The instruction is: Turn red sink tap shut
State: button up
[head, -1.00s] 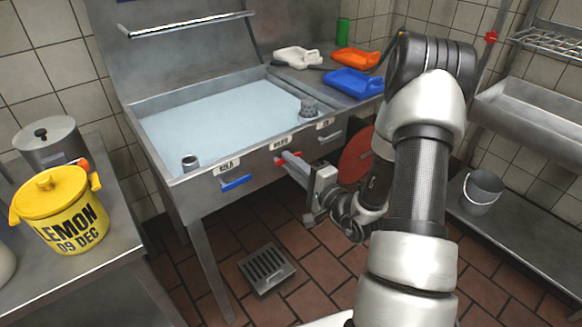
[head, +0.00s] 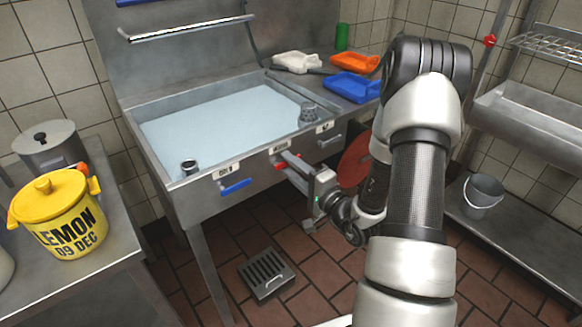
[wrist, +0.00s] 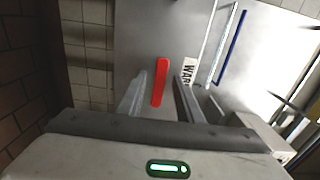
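The red tap (head: 280,165) is a short bar handle on the front panel of the steel sink (head: 185,205). It sits under the middle label, right of a blue tap (head: 236,187). In the wrist view the red tap (wrist: 160,82) stands nearly upright, leaning slightly, beside a label that reads "WAR". My gripper (head: 291,165) is at the panel in front of the red tap. In the wrist view my gripper (wrist: 162,88) is open, one finger on each side of the red handle, with gaps visible. I cannot tell how deep the fingers reach.
A grey lever (head: 330,141) is to the right on the same panel. A red disc (head: 354,160) is partly behind my arm. Pale liquid (head: 225,115) fills the basin. A yellow bucket (head: 62,225) stands on the left table. A drain grate (head: 266,272) is in the floor.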

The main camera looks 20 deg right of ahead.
jog(key=p+v, duration=0.1)
jog(key=v, duration=1.6)
jog(key=shift+s, duration=0.2)
